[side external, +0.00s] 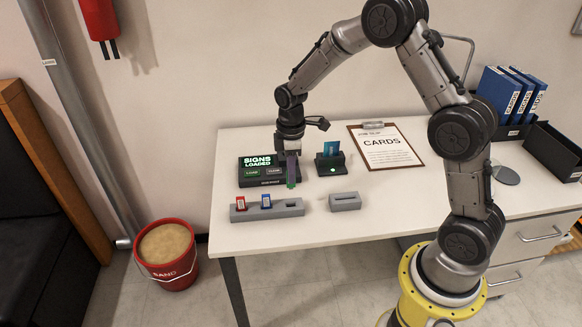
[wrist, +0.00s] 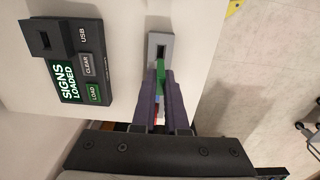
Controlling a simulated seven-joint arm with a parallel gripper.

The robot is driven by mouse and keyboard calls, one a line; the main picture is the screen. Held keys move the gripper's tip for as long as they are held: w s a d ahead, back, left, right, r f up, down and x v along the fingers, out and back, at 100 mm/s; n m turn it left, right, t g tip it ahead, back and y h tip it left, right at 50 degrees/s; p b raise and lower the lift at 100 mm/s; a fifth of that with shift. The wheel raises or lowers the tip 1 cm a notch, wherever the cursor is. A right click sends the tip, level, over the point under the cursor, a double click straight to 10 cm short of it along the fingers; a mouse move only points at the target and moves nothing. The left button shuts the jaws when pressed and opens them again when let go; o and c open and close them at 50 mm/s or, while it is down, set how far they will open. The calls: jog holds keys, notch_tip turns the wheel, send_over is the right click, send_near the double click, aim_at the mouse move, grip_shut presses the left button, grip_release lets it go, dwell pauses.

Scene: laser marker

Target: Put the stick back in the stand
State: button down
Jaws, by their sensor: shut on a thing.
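My gripper (side external: 291,170) is shut on a green stick (side external: 291,185) that points down, its tip clear of the table. In the wrist view the green stick (wrist: 161,72) shows between the purple fingers (wrist: 160,95). The long grey stand (side external: 270,212) is at the table's front left. It holds a red stick (side external: 241,203) and a blue stick (side external: 266,200), and its right slot is empty. In the wrist view the stand's end with the empty slot (wrist: 160,38) lies just beyond the green stick. The exact height gap is hard to tell.
The black device (side external: 262,170) reading SIGNS LOADED stands behind and left, its USB slot (wrist: 45,40) empty. A small grey block (side external: 345,201) is right of the stand. A black holder (side external: 330,164) with a blue card and a clipboard (side external: 385,147) lie further back.

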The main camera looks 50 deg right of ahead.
aim_at(291, 187)
jog(key=shift+f, duration=2.25)
jog(key=shift+f, duration=1.65)
dwell(0.9)
jog(key=c, duration=0.9)
grip_release()
jog(key=shift+o, duration=0.2)
notch_tip(291, 187, up, 20)
jog(key=shift+f, duration=0.1)
dwell(0.3)
